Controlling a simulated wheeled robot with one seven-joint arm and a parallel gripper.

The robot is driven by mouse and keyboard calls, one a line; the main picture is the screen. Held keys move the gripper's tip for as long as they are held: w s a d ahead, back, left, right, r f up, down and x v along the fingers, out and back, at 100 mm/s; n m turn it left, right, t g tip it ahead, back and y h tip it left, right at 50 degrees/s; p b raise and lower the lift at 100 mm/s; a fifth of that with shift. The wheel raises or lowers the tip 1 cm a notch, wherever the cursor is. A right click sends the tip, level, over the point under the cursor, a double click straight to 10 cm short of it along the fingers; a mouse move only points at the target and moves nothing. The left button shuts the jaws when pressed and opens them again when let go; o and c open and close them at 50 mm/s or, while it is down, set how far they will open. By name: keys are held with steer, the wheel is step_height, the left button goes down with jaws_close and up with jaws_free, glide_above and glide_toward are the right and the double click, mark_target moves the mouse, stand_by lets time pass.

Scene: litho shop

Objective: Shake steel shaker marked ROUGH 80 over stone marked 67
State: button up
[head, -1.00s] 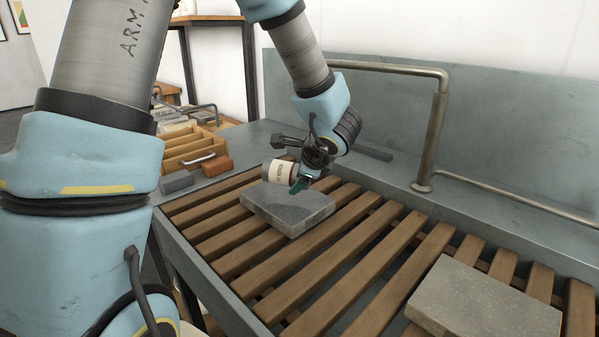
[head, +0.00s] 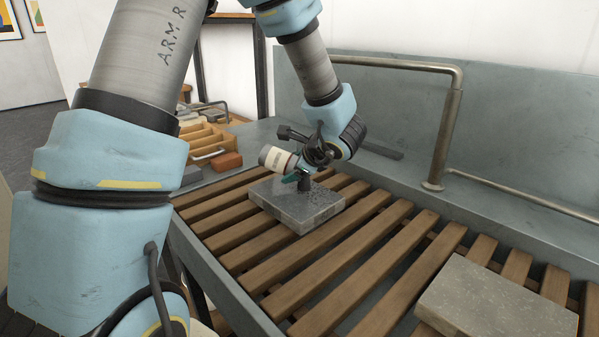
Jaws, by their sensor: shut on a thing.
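My gripper (head: 303,176) is shut on a steel shaker (head: 277,159) with a cream label, whose lettering is too small to read. The shaker lies tipped over, its labelled body pointing left and slightly up. It is held low above the far part of a grey stone slab (head: 290,207); the exact gap cannot be told. The stone lies flat on the wooden slats, with darker speckling on its top. No number is readable on it. A second, paler grey stone (head: 497,302) lies at the front right, away from my gripper, also without a readable mark.
The slatted rack (head: 330,262) sits in a grey metal trough with a high back wall. A bent metal pipe (head: 447,125) stands behind the slats. A wooden divided box (head: 205,138) and a reddish-brown block (head: 227,161) are at the left. Slats between the stones are clear.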

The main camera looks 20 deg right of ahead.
steer(key=shift+w+a+b, duration=0.25)
steer(key=shift+w+a, duration=0.2)
steer(key=shift+w, duration=0.4)
steer(key=shift+w+a+b, duration=0.3)
steer(key=shift+w+a, duration=0.1)
steer(key=shift+w, duration=0.4)
steer(key=shift+w+a+b, duration=0.25)
steer(key=shift+w+a, duration=0.2)
steer(key=shift+w, duration=0.4)
steer(key=shift+s+a+b, duration=0.4)
steer(key=shift+a+b, duration=0.1)
steer(key=shift+a, duration=0.35)
steer(key=shift+s+a+b, duration=0.45)
steer(key=shift+a, duration=0.35)
steer(key=shift+s+a+b, duration=0.4)
steer(key=shift+a+b, duration=0.1)
steer(key=shift+a, duration=0.35)
steer(key=shift+s, duration=0.2)
steer(key=shift+s+d+b, duration=0.25)
steer(key=shift+s+d, duration=0.55)
steer(key=shift+s, duration=0.75)
steer(key=shift+s+d+b, duration=0.3)
steer(key=shift+s+d, duration=0.5)
steer(key=shift+s, duration=0.75)
steer(key=shift+s+d+b, duration=0.25)
steer(key=shift+s+d, duration=0.55)
steer(key=shift+s, duration=0.75)
steer(key=shift+r+p, duration=0.15)
steer(key=shift+p, duration=0.15)
